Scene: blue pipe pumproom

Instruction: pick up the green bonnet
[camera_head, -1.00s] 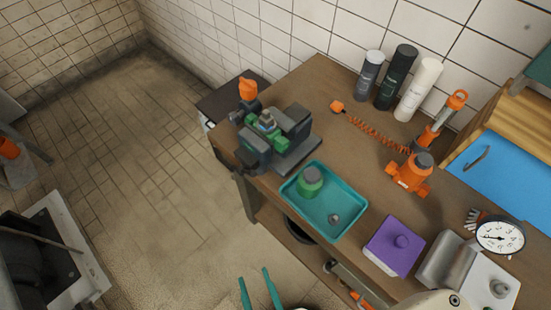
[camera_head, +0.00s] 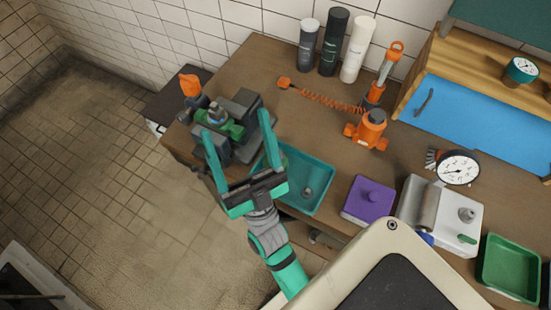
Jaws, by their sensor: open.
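My gripper (camera_head: 236,124) is open, its two teal fingers spread apart. In the picture it covers the left part of the teal tray (camera_head: 322,172) and part of the vise (camera_head: 240,103). The green bonnet, a short round green piece seen earlier in the tray, is hidden now, apparently behind my gripper. Nothing shows held between the fingers. A small metal nut (camera_head: 307,192) lies in the visible part of the tray. Another green part (camera_head: 230,130) sits in the vise, seen between the fingers.
A purple box (camera_head: 368,200) stands right of the tray. An orange valve (camera_head: 368,130) with a coiled cord is behind it. Three bottles (camera_head: 331,45) stand by the wall. A gauge (camera_head: 458,167) and a green tray (camera_head: 510,265) are at right.

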